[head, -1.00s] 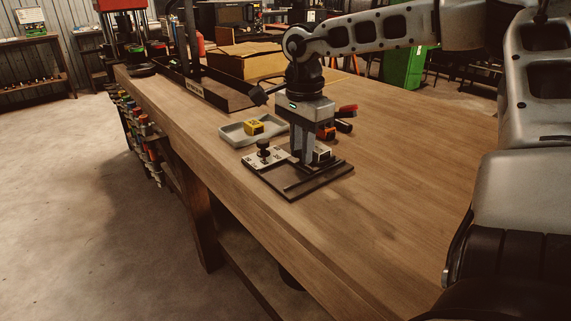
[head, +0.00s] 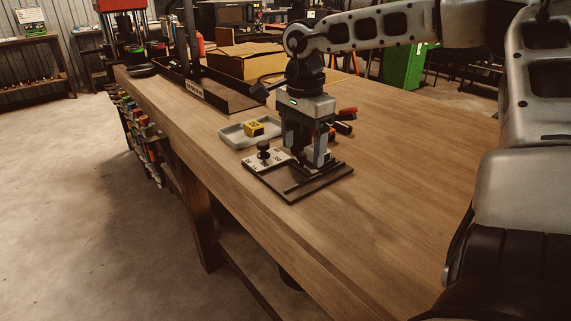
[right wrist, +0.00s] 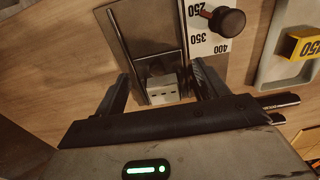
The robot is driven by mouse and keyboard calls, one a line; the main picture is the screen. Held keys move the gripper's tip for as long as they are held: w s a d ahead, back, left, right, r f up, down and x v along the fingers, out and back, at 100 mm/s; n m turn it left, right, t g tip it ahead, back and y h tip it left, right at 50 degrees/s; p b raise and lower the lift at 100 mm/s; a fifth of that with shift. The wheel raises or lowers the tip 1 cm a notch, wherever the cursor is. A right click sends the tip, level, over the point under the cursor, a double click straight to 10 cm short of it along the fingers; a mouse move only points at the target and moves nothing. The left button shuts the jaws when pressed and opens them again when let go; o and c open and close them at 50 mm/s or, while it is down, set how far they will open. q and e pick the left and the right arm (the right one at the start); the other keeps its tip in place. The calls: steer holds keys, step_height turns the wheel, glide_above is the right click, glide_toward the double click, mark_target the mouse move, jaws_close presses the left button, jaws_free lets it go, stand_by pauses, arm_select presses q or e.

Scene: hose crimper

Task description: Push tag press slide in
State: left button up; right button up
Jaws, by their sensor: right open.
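The tag press (head: 296,188) is a dark flat base plate with rails near the front edge of the bench. In the right wrist view its plate (right wrist: 147,22) carries a thin dark rod and a small pale block (right wrist: 162,89) with dark marks, which looks like the slide. My right gripper (head: 308,158) points down over the plate with its fingers spread. In the right wrist view my right gripper (right wrist: 161,82) has one finger on each side of the block, with visible gaps. It holds nothing. In the head view the fingers mostly hide the block. My left gripper is out of view.
A black knob (head: 263,147) stands on a white number plate (head: 254,162) on the press. Behind it a grey tray (head: 232,137) holds a yellow block (head: 253,129). Red and black tools (head: 346,114) lie behind my gripper. The bench (head: 420,170) is clear to the right.

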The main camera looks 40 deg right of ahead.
mark_target(303, 153)
steer(key=shift+s+r+p, duration=0.1)
steer(key=shift+r+p, duration=0.3)
steer(key=shift+r, duration=0.4)
steer(key=shift+r+p, duration=0.6)
steer(key=shift+r, duration=0.2)
steer(key=shift+a+r+p, duration=0.1)
steer(key=shift+r+p, duration=0.75)
steer(key=shift+r, duration=0.35)
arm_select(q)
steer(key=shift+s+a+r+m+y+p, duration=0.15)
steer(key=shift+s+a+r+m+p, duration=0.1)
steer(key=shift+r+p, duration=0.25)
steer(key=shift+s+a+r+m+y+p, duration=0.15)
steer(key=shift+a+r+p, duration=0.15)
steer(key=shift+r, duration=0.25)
arm_select(e)
steer(key=shift+r, duration=1.2)
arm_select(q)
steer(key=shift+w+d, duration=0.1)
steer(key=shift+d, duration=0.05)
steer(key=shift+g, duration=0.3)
